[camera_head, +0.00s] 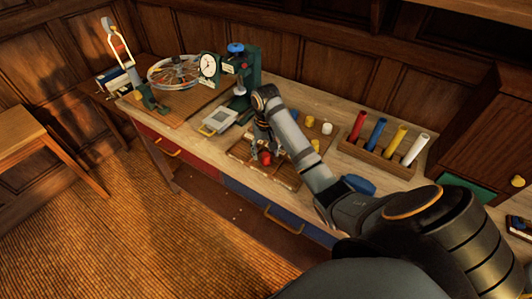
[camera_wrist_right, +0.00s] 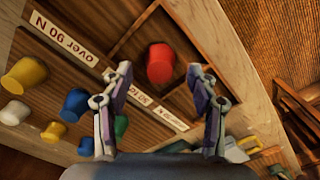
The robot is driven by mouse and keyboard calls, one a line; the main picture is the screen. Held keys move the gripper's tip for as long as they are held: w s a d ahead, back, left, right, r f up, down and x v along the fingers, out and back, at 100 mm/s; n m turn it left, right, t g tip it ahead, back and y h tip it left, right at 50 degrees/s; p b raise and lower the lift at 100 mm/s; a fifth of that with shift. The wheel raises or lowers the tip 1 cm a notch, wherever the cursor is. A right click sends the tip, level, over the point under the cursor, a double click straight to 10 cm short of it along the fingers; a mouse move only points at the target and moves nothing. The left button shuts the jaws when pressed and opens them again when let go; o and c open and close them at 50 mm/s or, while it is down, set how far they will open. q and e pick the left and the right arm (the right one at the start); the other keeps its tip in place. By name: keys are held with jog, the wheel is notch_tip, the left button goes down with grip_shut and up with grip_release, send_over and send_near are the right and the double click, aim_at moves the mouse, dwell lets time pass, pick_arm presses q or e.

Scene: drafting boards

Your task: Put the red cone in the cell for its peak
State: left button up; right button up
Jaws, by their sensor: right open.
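The red cone (camera_wrist_right: 160,63) lies between and beyond the spread fingertips of my right gripper (camera_wrist_right: 160,76) in the wrist view. In the head view the red cone (camera_head: 265,158) shows just below my right gripper (camera_head: 262,138). My right gripper is open, with nothing between its fingers that I can see held. A wooden tray (camera_wrist_right: 105,38) with dividers and label strips lies under it. One label (camera_wrist_right: 62,38) reads "over 90 N", upside down. Another label (camera_wrist_right: 140,97) is partly hidden by a finger. My left gripper is out of view.
Yellow (camera_wrist_right: 24,76), blue (camera_wrist_right: 75,104), white (camera_wrist_right: 14,112) and green (camera_wrist_right: 121,126) pieces stand beside the labels. A rack (camera_head: 378,154) of coloured tubes stands to the right on the bench. A dial gauge stand (camera_head: 209,66) and a grey device (camera_head: 217,122) are to the left.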

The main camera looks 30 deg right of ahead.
aim_at(266, 155)
notch_tip(266, 155, up, 10)
jog(key=p, duration=0.8)
jog(key=shift+p, duration=0.35)
